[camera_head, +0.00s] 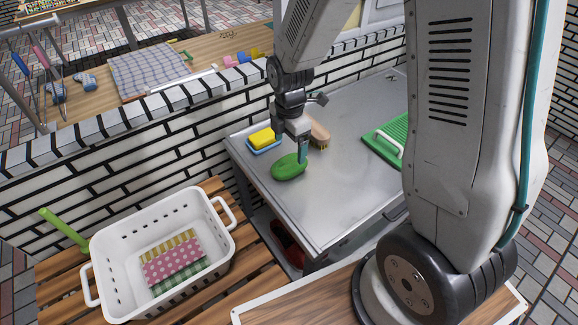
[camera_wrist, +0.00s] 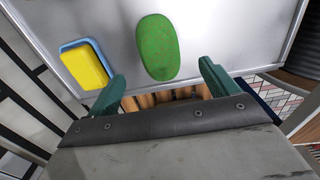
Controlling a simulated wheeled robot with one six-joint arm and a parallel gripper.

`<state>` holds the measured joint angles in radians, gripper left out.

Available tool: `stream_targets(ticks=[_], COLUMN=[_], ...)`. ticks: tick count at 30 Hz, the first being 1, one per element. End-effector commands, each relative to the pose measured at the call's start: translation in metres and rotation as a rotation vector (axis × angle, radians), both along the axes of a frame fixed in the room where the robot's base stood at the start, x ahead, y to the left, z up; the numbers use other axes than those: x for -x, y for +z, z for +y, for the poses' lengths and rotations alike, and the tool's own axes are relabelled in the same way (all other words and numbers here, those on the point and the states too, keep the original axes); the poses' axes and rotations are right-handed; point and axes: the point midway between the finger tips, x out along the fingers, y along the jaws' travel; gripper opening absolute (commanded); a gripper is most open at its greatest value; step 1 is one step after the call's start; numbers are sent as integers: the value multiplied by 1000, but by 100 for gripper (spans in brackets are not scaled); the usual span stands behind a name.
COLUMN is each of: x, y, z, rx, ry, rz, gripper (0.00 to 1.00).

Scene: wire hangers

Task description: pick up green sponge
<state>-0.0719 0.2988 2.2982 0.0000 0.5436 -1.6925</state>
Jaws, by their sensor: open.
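The green sponge (camera_head: 289,167) is a flat oval lying on the grey metal table (camera_head: 330,215), near its left side. In the wrist view the sponge (camera_wrist: 158,47) lies ahead of the fingertips, roughly between their lines. My gripper (camera_head: 302,152) is just at the sponge's right end in the head view, fingers pointing down. In the wrist view my gripper (camera_wrist: 160,82) shows two teal fingers spread wide with nothing between them. I cannot tell the exact height of the fingertips above the table.
A yellow sponge (camera_head: 262,138) sits in a blue tray (camera_head: 264,149) behind the green sponge. A wooden brush (camera_head: 319,133) lies close to my gripper. A green washboard (camera_head: 388,142) lies to the right. A white basket (camera_head: 107,258) with folded cloths stands on slats at the lower left.

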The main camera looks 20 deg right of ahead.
Motion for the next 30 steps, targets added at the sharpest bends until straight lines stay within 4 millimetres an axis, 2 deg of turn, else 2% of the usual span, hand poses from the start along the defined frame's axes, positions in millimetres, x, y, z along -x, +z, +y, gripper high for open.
stream_targets(ticks=[15, 19, 25, 26, 30], x=[0, -1, -1, -1, -1], y=[-67, -75, -75, -75, -75], z=[0, 0, 0, 0, 0], rx=[1, 0, 0, 0, 0], ry=[4, 3, 3, 3, 3], rz=[4, 1, 1, 1, 1], gripper=[86, 86, 86, 81, 42])
